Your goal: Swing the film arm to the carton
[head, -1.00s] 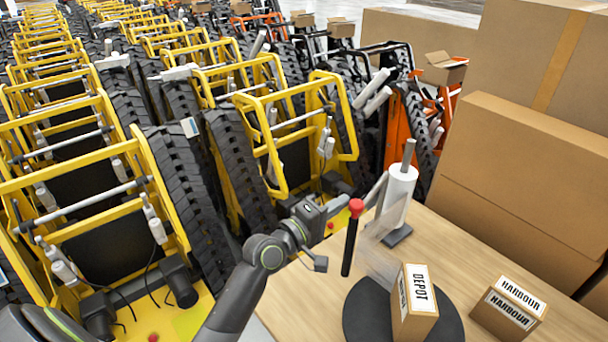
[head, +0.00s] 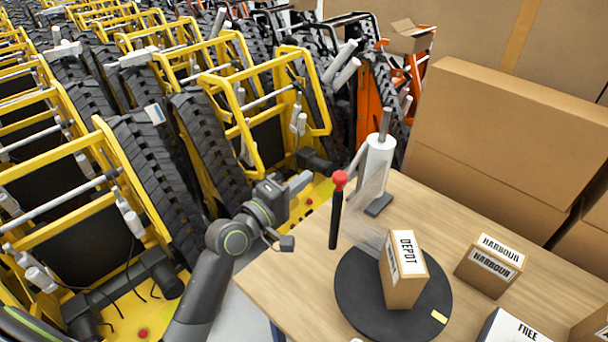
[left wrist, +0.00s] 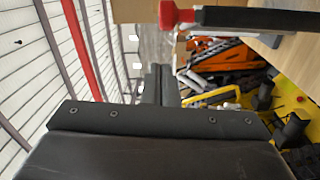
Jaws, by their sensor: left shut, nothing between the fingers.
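The film arm has a red-topped black handle (head: 336,215) with a clear film sheet (head: 368,212) beside it. A white film roll (head: 375,165) stands on a grey post behind. The carton (head: 405,268), labelled DEPOT, sits on a black round turntable (head: 360,305), to the right of and nearer than the handle. My left gripper (head: 302,183) is shut and empty, just left of the red knob, with a small gap visible. In the left wrist view, the closed fingers (left wrist: 160,82) point ahead and the red knob (left wrist: 178,14) shows at the top. My right gripper is out of view.
A HARBOUR carton (head: 490,265) stands right of the turntable, and a FREE carton (head: 512,328) is at the bottom edge. Large brown boxes (head: 500,150) stand behind the wooden table (head: 290,290). Yellow tracked carriers (head: 265,100) crowd the left side.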

